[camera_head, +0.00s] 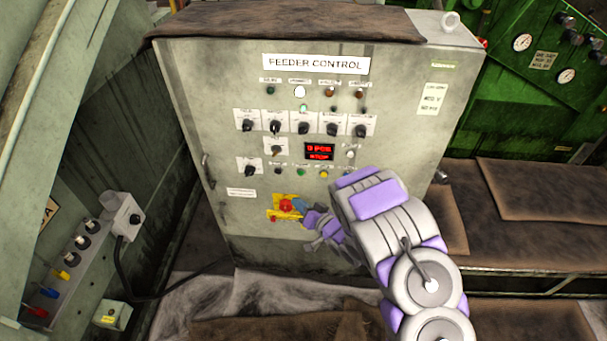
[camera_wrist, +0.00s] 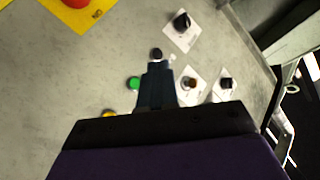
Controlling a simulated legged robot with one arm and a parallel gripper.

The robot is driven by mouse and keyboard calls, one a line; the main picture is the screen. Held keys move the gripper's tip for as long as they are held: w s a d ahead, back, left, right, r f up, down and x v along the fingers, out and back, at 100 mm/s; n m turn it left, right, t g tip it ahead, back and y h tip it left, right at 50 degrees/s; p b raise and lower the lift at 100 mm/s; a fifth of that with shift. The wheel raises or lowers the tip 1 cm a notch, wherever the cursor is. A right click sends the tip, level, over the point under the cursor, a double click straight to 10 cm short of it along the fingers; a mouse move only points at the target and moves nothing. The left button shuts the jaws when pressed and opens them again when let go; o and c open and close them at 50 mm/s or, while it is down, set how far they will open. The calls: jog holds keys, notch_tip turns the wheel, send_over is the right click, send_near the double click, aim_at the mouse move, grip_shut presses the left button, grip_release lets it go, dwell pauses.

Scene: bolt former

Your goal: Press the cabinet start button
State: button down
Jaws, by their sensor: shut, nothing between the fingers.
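The grey feeder control cabinet (camera_head: 225,100) stands in the middle of the head view. A green button (camera_head: 300,172), probably the start button, sits in its lower button row between a black button (camera_head: 278,170) and a yellow button (camera_head: 323,174). My gripper (camera_head: 300,205) is in front of the cabinet, below that row and beside the red mushroom button (camera_head: 286,206). In the wrist view my gripper (camera_wrist: 157,68) is shut and empty. Its tips line up near the black button (camera_wrist: 155,54), and the green button (camera_wrist: 133,83) lies just left of the fingers. Contact cannot be told.
The yellow plate (camera_wrist: 99,13) under the red mushroom button is close by. Several rotary knobs (camera_head: 303,128) and a red display (camera_head: 319,152) sit above the button row. A grey button box (camera_head: 75,260) stands left, green machinery (camera_head: 530,90) right.

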aim_at(301, 173)
jog(key=shift+a, duration=0.2)
jog(key=shift+d, duration=0.1)
jog(key=w+b, duration=0.1)
jog(key=w, duration=0.7)
jog(key=shift+w+d, duration=0.25)
jog(key=shift+w, duration=0.15)
dwell(1.1)
jog(key=shift+w, duration=0.1)
dwell(0.7)
jog(key=shift+w+p, duration=0.25)
jog(key=shift+p, duration=0.25)
